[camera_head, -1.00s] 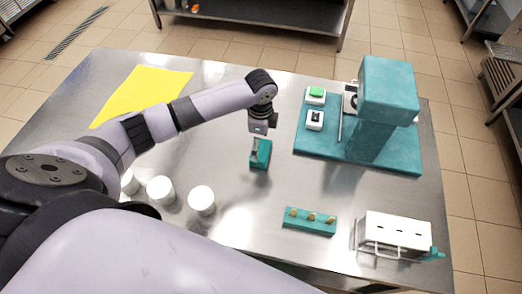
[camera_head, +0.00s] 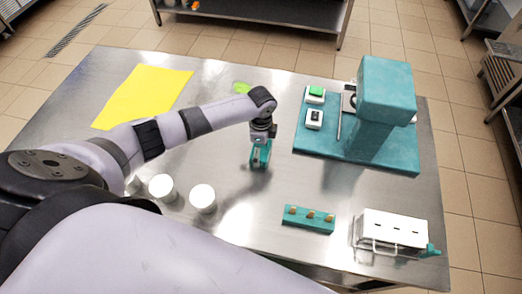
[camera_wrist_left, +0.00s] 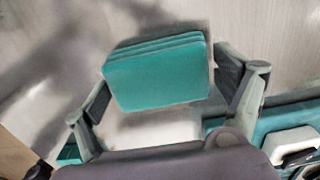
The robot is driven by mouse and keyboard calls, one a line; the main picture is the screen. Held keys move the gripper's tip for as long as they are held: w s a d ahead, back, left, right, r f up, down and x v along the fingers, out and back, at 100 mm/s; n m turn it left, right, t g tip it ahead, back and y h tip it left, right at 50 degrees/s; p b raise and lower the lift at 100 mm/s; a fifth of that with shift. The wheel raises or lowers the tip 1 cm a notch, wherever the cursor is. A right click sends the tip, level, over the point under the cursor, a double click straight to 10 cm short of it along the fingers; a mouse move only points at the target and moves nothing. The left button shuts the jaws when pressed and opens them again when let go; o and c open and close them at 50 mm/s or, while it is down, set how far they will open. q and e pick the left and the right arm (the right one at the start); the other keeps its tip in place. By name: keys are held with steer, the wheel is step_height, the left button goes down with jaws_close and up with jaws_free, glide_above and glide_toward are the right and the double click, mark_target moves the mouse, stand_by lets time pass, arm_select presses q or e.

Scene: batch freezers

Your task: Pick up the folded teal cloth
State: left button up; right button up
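The folded teal cloth (camera_wrist_left: 157,78) shows as a layered block between the fingers of my left gripper (camera_wrist_left: 163,70) in the left wrist view. One finger is at each side, close to the cloth's edges; the fingers stand wide apart and I see no clear grip. In the head view the left gripper (camera_head: 260,152) points down over the cloth (camera_head: 259,158) in the middle of the steel table, and its fingers partly hide it. I cannot tell the exact gap between fingers and cloth. My right gripper is out of view.
A teal machine (camera_head: 386,90) on a teal base stands at the right, with a green-button switch box (camera_head: 315,94) beside it. A teal holder (camera_head: 309,219) and a white box (camera_head: 391,232) are at the front right. White cups (camera_head: 203,198) stand at the left front. A yellow sheet (camera_head: 145,95) lies behind.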

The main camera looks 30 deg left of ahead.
arm_select(q)
steer(key=c, duration=0.7)
steer(key=shift+r, duration=0.2)
step_height(320, 180, up, 20)
steer(key=shift+f+b, duration=0.15)
steer(key=shift+b, duration=1.1)
